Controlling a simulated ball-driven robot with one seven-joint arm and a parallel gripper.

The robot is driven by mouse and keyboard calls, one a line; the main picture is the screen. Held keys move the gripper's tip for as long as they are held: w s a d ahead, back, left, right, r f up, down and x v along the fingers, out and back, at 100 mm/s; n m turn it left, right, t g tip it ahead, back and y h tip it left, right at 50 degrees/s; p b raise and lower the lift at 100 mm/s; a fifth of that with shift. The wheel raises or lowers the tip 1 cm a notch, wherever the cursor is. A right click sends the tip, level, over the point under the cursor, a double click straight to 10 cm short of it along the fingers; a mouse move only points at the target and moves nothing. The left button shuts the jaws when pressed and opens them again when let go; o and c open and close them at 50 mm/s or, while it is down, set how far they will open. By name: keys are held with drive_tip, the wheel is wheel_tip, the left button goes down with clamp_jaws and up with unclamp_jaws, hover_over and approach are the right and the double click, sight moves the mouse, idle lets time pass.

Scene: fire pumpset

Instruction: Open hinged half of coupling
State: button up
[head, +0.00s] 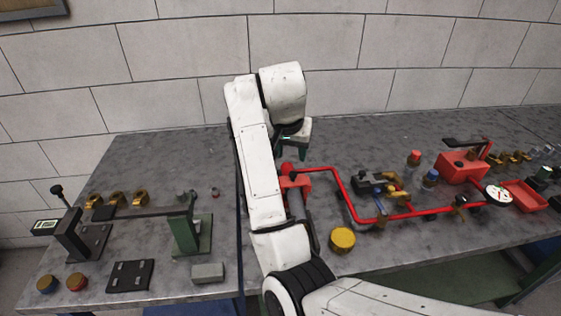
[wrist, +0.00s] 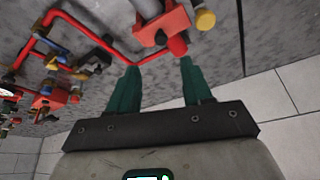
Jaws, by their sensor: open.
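My gripper (wrist: 159,68) is open in the wrist view, with two green fingers apart and nothing visible between them. In the head view my gripper (head: 293,150) is partly hidden behind my arm, above the bench near the wall. A red block (wrist: 160,28) with a red round end lies just beyond the fingertips in the wrist view, apart from them. This red block (head: 293,181) is partly covered by my arm in the head view. I cannot tell for certain which part is the coupling or its hinged half. Brass ring-shaped pieces (head: 116,199) stand on the bench's left side.
Red piping (head: 345,192) with valves runs across the grey bench (head: 150,150). A yellow cap (head: 342,239) sits near the front. A green stand (head: 191,235) and a dark bracket (head: 84,240) are at left. A red box (head: 462,166) is at right. The back left is clear.

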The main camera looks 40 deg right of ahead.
sight(293, 173)
drive_tip(key=p+x, duration=0.1)
drive_tip(key=x, duration=0.9)
drive_tip(key=shift+w+d+f, duration=0.2)
drive_tip(key=shift+f, duration=0.05)
clamp_jaws()
idle(0.4)
